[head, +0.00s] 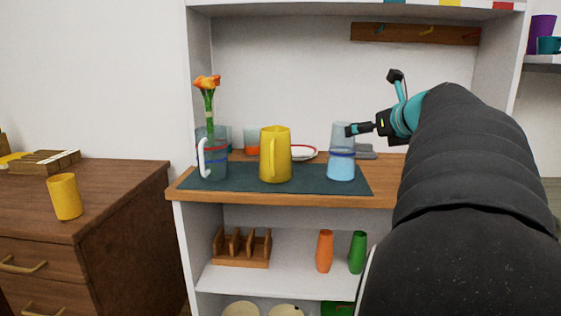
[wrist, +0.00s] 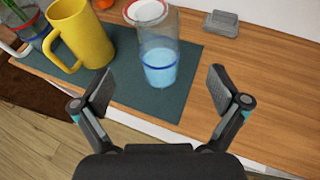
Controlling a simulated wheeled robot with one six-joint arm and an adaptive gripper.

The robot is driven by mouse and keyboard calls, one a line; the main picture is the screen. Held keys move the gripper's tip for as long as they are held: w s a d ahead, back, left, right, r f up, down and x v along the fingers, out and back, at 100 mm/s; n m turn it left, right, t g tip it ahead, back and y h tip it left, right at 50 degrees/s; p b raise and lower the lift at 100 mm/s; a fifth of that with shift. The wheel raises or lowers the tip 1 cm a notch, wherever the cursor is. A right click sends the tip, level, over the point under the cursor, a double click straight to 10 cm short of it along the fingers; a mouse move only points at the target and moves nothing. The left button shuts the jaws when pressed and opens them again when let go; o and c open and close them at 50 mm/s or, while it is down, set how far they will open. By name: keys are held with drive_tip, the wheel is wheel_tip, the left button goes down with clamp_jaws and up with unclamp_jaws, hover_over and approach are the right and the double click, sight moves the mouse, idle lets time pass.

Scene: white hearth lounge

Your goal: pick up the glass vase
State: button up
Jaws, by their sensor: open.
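A clear, tall glass vase (head: 341,163) with light blue liquid and a dark blue band stands upright on a dark teal mat (head: 235,178) on the wooden counter. In the wrist view the vase (wrist: 159,62) stands beyond the gap between my fingers. My gripper (head: 373,103) is open and empty, reaching in from the right; in the head view one finger overlaps the vase's upper part. In the wrist view its two fingers (wrist: 161,90) are spread wide, apart from the vase. A handled glass jug (head: 212,165) holding an orange flower stands at the mat's left end.
A yellow pitcher (head: 275,155) stands left of the vase on the mat. Behind are a red-rimmed plate (head: 301,153), an orange-banded cup (head: 251,142) and a grey object (wrist: 221,23). Cabinet side walls and a shelf above bound the niche. Bare counter lies right of the mat.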

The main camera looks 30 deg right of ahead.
sight(343, 138)
drive_tip(key=x, duration=1.2)
drive_tip(key=shift+a+f, duration=0.1)
drive_tip(key=shift+s, duration=0.1)
clamp_jaws()
